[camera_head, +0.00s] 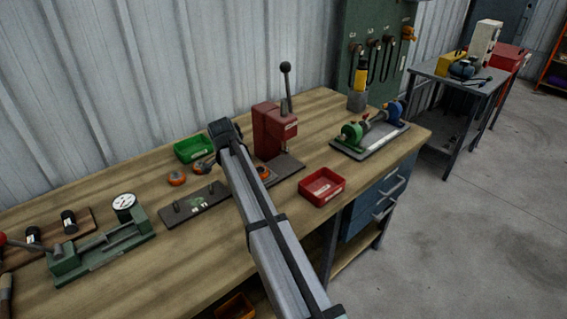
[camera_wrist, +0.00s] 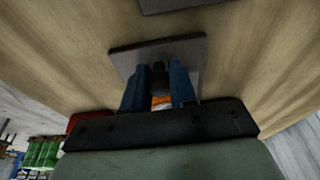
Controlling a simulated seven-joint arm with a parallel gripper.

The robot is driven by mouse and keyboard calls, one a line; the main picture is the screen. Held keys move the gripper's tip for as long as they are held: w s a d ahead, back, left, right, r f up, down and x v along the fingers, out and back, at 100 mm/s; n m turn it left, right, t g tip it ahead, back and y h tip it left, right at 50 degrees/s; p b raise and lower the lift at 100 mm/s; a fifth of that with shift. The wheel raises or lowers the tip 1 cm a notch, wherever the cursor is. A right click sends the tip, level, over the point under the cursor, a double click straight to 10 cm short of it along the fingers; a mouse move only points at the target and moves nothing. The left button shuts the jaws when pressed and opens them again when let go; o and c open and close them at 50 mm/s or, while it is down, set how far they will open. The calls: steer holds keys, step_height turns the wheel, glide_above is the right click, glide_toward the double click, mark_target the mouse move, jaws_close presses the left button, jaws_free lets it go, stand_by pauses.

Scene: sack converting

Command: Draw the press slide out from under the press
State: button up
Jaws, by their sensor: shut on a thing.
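The red press (camera_head: 275,130) stands on the bench with its black-knobbed lever upright, on a dark base plate (camera_head: 287,170). In the wrist view, my gripper (camera_wrist: 160,72) has its blue fingers shut on a dark upright knob (camera_wrist: 159,70). The knob stands on a flat grey plate (camera_wrist: 128,62), which looks like the press slide. A small orange piece (camera_wrist: 161,101) shows between the fingers. In the head view my arm hides the grip and part of the plates, so I cannot tell how far the slide is under the press.
A dark strip with posts (camera_head: 195,204) lies left of my arm. A green tray (camera_head: 193,148) is behind it, with an orange piece (camera_head: 176,179) nearby. A red tray (camera_head: 322,187) is right of my arm. A green fixture (camera_head: 100,247) stands at left.

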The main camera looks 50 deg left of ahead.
steer(key=shift+s+d+f, duration=0.2)
steer(key=shift+s+f, duration=0.1)
steer(key=shift+f, duration=0.05)
steer(key=o, duration=0.8)
steer(key=shift+o, duration=0.2)
steer(key=shift+a+r, duration=0.2)
steer(key=shift+r, duration=0.6)
steer(key=shift+v, duration=2.45)
steer(key=shift+w, duration=0.1)
